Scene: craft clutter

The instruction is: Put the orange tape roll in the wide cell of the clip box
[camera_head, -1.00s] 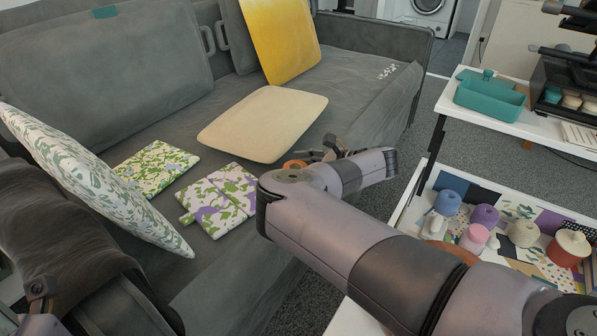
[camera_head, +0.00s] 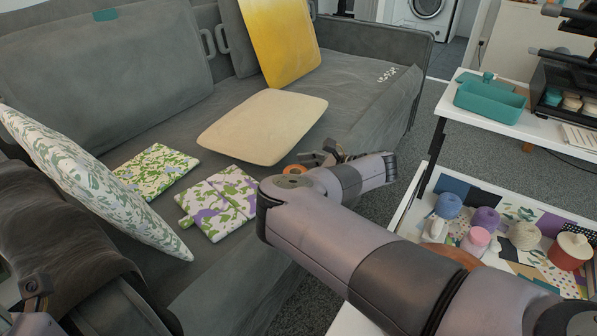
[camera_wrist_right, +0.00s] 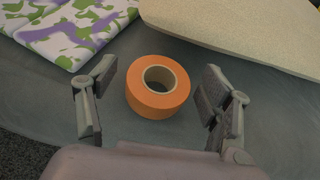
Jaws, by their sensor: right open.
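The orange tape roll (camera_wrist_right: 160,104) lies flat on the grey sofa seat in the right wrist view, its hole facing up. In the head view only an orange edge of it (camera_head: 293,168) shows, mostly behind my right arm. My right gripper (camera_wrist_right: 157,82) is open, with one finger on each side of the roll and a gap to both; in the head view it (camera_head: 325,157) is over the sofa's front part. A teal open-topped box (camera_head: 490,100) stands on the white table; I cannot tell its cells. Part of my left gripper (camera_head: 35,287) shows at the lower left; its jaws are unclear.
A beige cushion (camera_head: 262,125) lies just beyond the roll. A green-and-purple patterned cloth piece (camera_head: 218,203) lies left of it. A lower white table (camera_head: 410,205) holds several yarn-like balls and a lidded red pot (camera_head: 569,252). Floor separates sofa and tables.

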